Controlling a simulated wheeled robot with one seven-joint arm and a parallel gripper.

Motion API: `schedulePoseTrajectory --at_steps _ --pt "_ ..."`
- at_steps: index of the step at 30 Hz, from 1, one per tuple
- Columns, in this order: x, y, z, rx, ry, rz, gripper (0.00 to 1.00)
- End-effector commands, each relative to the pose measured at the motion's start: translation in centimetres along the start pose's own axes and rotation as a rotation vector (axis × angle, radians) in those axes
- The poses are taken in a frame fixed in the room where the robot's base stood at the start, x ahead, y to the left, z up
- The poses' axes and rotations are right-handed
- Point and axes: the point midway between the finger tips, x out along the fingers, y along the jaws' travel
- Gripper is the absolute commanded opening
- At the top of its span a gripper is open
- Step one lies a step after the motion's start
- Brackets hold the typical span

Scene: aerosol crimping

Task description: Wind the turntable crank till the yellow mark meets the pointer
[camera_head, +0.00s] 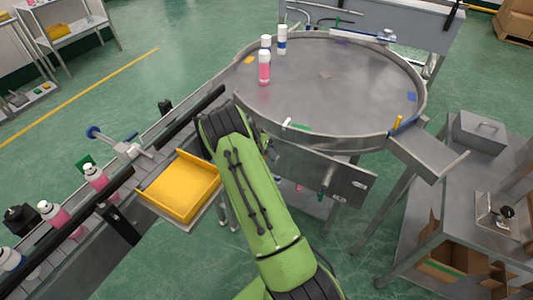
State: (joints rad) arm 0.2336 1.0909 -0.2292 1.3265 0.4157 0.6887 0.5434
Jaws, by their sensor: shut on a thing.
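The round grey turntable (345,95) fills the upper middle of the head view. A yellow-orange mark (249,60) lies at its left back edge. A green mark (301,127) lies at the front edge, beside a small white piece (287,123) that may be the pointer. A blue mark (411,96) is at the right edge. A short upright yellow piece (397,122) stands on the front right rim by the outlet. The yellow-orange mark is well apart from both pieces. My green arm reaches up toward the turntable's left front. My gripper is hidden behind it, and I cannot make out the crank.
Pink and white bottles (264,68) stand at the turntable's left back. A yellow tray (180,190) and a conveyor with several pink bottles (97,178) lie left of my arm. A steel table (440,215) stands at right. Green floor is open at upper left.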

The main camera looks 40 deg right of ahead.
Motion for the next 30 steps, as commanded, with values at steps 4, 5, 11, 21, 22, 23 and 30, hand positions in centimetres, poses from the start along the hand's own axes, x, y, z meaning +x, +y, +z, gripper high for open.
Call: schedulePoseTrajectory --at_steps 4,5,11,21,22,23,30 --pt "0.4 0.1 0.6 -0.007 -0.014 0.008 0.0" --pt "0.4 0.1 0.6 -0.007 -0.015 0.008 0.26" --pt "0.3 0.1 0.4 -0.005 -0.01 0.006 0.45" --pt "-1.7 0.0 0.1 -0.002 -0.004 0.002 0.45" --pt "-2.5 0.0 0.1 -0.002 -0.003 0.001 0.45" --pt "-3.3 0.0 0.1 -0.003 -0.003 0.0 0.45" --pt "-10.3 -0.1 0.1 -0.003 -0.003 0.0 0.45"
